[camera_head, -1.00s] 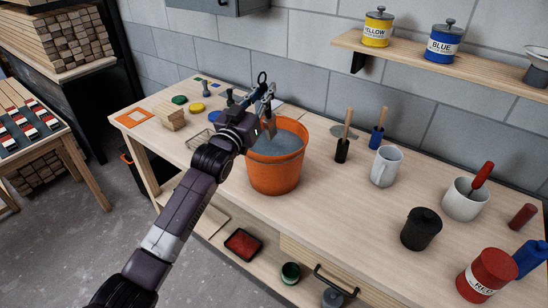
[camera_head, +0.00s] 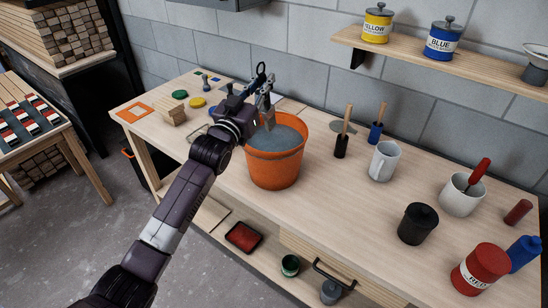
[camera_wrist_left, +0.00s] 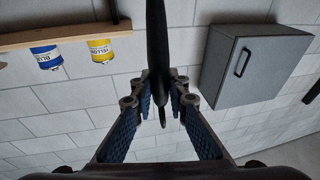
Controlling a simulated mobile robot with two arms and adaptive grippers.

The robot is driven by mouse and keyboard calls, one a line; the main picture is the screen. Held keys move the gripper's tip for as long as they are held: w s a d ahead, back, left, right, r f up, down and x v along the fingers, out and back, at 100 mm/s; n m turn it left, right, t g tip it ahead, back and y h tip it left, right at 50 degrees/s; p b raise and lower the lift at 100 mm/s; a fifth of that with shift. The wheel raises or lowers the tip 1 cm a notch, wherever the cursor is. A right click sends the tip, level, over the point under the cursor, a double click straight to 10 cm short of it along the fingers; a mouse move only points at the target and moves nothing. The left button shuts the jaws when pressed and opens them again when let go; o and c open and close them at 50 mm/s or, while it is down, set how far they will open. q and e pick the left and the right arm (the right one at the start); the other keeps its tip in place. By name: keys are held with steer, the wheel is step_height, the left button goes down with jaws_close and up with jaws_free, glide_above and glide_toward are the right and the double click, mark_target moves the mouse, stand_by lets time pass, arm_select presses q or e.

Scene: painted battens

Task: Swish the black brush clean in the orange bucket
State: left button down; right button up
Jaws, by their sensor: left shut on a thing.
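My left gripper (camera_head: 265,97) is over the orange bucket (camera_head: 272,170) and shut on a brush with a dark handle. The black brush (camera_head: 268,121) hangs head-down inside the bucket rim, its head light grey-brown. I cannot tell whether its tip touches the grey liquid (camera_head: 285,139). In the left wrist view the dark handle (camera_wrist_left: 157,45) runs between the two blue-padded fingers of my left gripper (camera_wrist_left: 160,95). My right gripper is in no view.
A wooden block (camera_head: 171,114) and paint-coloured discs lie to the left. A shelf (camera_head: 400,50) holds cans.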

mark_target(263, 64)
arm_select(q)
steer(key=shift+r, duration=0.2)
step_height(263, 64, up, 5)
steer(key=p, duration=0.4)
steer(key=shift+f, duration=0.1)
stand_by(0.4)
